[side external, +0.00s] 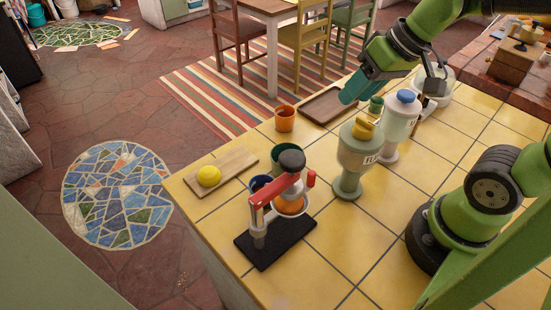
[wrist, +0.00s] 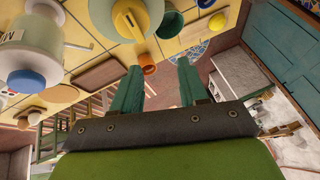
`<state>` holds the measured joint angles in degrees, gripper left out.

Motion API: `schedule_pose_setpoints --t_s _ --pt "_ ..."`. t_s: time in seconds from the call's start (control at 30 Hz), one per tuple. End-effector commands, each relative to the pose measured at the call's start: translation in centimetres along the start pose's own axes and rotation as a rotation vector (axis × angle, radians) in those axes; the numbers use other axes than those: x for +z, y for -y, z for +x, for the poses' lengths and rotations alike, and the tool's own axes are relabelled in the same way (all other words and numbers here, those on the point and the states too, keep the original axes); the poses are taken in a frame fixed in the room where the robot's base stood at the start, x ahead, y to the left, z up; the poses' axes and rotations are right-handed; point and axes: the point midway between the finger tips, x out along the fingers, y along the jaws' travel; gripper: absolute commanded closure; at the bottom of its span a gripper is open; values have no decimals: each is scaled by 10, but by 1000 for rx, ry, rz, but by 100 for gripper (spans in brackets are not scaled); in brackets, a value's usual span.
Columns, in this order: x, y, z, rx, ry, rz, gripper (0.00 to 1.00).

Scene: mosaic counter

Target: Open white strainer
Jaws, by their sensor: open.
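The white strainer appears to be the tall white vessel (side external: 399,125) with a blue knob on top (side external: 406,96). It stands upright on the yellow tiled counter, and the blue knob sits in place. In the wrist view the white vessel (wrist: 28,48) shows at the upper left with its blue knob (wrist: 27,80). A similar pale green vessel (side external: 351,160) with a yellow knob (side external: 363,129) stands in front and to its left. My gripper (side external: 348,96) hangs above the counter, up and left of the white vessel. Its fingers (wrist: 160,88) are apart, with nothing between them.
A red-handled press (side external: 278,199) on a black base stands at the front. An orange cup (side external: 285,122), green cups, a brown tray (side external: 328,105) and a board (side external: 236,165) with a yellow ball (side external: 209,176) are on the left.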

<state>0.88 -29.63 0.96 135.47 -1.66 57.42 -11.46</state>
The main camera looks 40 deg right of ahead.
Motion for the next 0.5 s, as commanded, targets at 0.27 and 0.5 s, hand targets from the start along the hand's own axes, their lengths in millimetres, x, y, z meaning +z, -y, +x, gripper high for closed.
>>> schedule_pose_setpoints --t_s 0.27,0.5 --pt "-19 16 14 -92 262 -648 57" --pt "-29 32 16 -321 374 -1237 57"
